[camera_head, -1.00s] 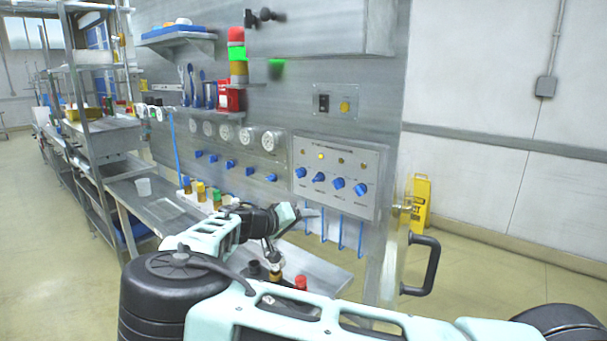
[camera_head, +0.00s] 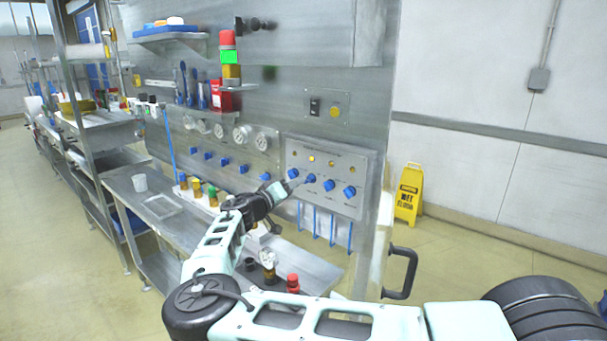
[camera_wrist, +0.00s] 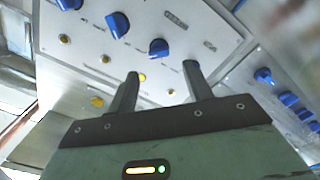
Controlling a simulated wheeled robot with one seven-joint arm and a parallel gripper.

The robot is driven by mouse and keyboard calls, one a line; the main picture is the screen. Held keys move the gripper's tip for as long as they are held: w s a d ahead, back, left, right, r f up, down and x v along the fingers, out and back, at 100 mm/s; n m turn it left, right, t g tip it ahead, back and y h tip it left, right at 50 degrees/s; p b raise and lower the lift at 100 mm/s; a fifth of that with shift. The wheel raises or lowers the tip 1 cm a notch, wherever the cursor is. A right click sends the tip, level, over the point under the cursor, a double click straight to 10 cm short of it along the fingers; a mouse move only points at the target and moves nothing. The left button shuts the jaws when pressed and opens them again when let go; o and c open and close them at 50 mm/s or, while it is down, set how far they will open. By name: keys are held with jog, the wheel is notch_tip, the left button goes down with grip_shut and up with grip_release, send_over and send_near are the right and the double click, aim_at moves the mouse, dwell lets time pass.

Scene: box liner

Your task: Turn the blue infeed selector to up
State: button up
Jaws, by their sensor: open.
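A grey panel (camera_head: 303,209) on the wall carries a row of blue selector knobs. From the left they are the first knob (camera_head: 293,174), the second knob (camera_head: 311,180), the third knob (camera_head: 329,186) and the fourth knob (camera_head: 350,191). Their labels are too small to read, so I cannot tell which is infeed. My gripper (camera_wrist: 160,76) is open and empty, close to the panel's left end. In the wrist view the second knob (camera_wrist: 158,47) shows just beyond the gap between the fingers. The right fingertip there mostly hides the first knob. Contact cannot be told.
A lamp (camera_head: 311,158) glows yellow above the second knob. Several blue valve handles (camera_head: 225,162) and white gauges (camera_head: 241,134) lie left of the panel. Below is a bench (camera_head: 185,228) with bottles. A black door handle (camera_head: 402,273) juts out at the right.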

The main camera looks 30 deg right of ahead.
aim_at(309, 177)
jog(key=p+x, duration=0.2)
jog(key=x, duration=0.2)
jog(key=shift+d+r, duration=0.15)
jog(key=shift+d, duration=0.1)
jog(key=shift+w+d, duration=0.3)
jog(key=shift+d, duration=0.35)
jog(key=c, duration=1)
